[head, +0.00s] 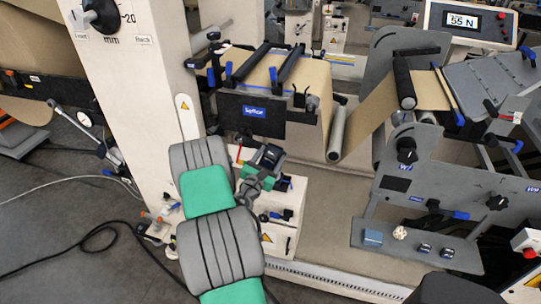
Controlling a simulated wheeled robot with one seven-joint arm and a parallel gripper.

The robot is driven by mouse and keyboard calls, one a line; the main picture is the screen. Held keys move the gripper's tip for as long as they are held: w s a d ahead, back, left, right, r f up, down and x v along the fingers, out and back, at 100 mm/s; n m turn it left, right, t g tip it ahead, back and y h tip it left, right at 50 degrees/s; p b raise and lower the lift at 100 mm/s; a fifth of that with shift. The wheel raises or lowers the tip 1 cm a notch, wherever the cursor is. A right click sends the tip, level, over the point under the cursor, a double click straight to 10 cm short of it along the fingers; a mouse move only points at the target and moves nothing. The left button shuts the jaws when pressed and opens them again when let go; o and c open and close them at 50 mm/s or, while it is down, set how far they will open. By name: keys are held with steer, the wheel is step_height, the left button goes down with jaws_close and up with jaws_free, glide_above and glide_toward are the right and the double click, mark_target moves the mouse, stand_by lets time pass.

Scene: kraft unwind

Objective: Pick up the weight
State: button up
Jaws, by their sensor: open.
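My grey and green arm rises from the bottom of the head view. My gripper (267,157) is the small dark end of the arm, in front of the cream machine base, and it is open. No held object shows in it, though its fingers are small and partly hidden. I cannot tell for sure which thing is the weight. Two small dark round pieces, one (424,249) beside the other (446,253), sit on the grey shelf (388,252) at the lower right, well apart from my gripper.
A cream column (140,100) stands left of my arm. A black cable (85,240) lies on the floor.

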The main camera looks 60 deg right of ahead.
steer(key=shift+d, duration=0.75)
steer(key=shift+a, duration=0.1)
jaws_close()
steer(key=shift+w+r, duration=0.1)
